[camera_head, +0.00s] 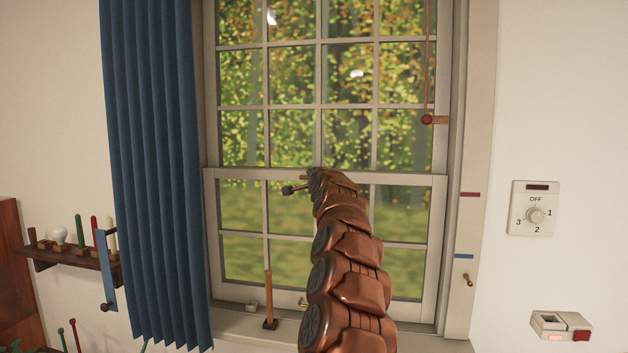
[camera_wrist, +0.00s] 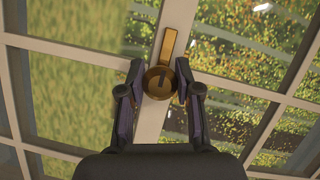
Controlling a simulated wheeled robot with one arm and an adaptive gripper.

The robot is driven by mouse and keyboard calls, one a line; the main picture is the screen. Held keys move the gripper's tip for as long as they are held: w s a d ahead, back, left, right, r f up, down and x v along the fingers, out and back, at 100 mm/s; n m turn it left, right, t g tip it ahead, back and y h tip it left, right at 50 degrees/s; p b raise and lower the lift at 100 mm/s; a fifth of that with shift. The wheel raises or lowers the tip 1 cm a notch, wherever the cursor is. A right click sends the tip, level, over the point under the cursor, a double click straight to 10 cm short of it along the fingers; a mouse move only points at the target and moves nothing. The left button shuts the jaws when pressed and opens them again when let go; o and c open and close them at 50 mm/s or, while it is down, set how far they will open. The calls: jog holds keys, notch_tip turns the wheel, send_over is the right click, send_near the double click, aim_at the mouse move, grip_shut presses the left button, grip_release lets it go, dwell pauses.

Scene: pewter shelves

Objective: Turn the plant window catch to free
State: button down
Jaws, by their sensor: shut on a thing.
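The window catch (camera_wrist: 168,46) is brass, with a round hub and a flat lever, on the pale meeting rail of the sash window. In the wrist view its lever points up the picture, leaning slightly right, roughly along the rail. My gripper (camera_wrist: 159,86) has one dark finger on each side of the round hub and is shut on it. In the head view, my copper arm reaches up to the meeting rail and hides most of the catch and gripper. Any marking for free is not visible.
A blue curtain (camera_head: 153,170) hangs left of the window. A slim wooden post (camera_head: 268,298) stands on the sill, left of my arm. A red-ended cord (camera_head: 427,118) hangs at the upper right. A dial (camera_head: 535,214) and a switch box (camera_head: 561,326) are on the right wall.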

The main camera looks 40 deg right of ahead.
dwell(0.3)
jog(key=c, duration=0.8)
grip_release()
jog(key=shift+s, duration=0.1)
jog(key=shift+v, duration=5.9)
jog(key=shift+a, duration=0.1)
